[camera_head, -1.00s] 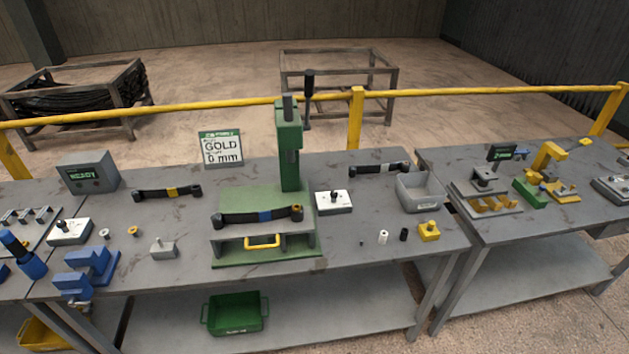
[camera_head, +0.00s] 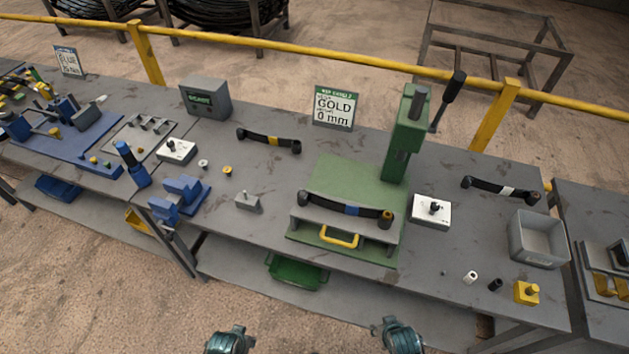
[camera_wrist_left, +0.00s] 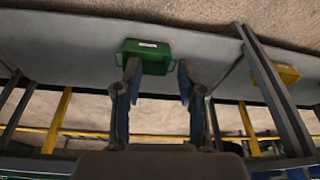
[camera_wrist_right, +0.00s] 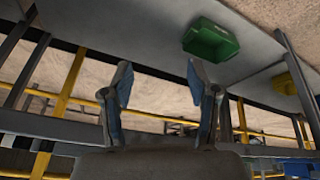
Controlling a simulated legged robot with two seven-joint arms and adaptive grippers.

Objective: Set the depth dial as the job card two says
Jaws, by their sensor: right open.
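The job card (camera_head: 333,108) with a green header stands at the back of the middle table and reads "GOLD 0 mm". A white box with a black knob (camera_head: 431,210) sits right of the green press (camera_head: 398,150). A similar white box (camera_head: 176,151) with a knob sits at the left. Which one is the depth dial I cannot tell; their settings are too small to read. My left gripper (camera_wrist_left: 159,68) is open and empty in the left wrist view. My right gripper (camera_wrist_right: 159,68) is open and empty in its wrist view. Both are away from the white boxes.
A bar with a blue band (camera_head: 346,206) lies on the press's front fixture. A grey bin (camera_head: 538,240), yellow block (camera_head: 527,292), blue clamp (camera_head: 180,200) and grey "READY" box (camera_head: 205,97) share the tabletop. A green bin (camera_head: 297,272) is on the lower shelf. A yellow rail (camera_head: 330,60) runs behind.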

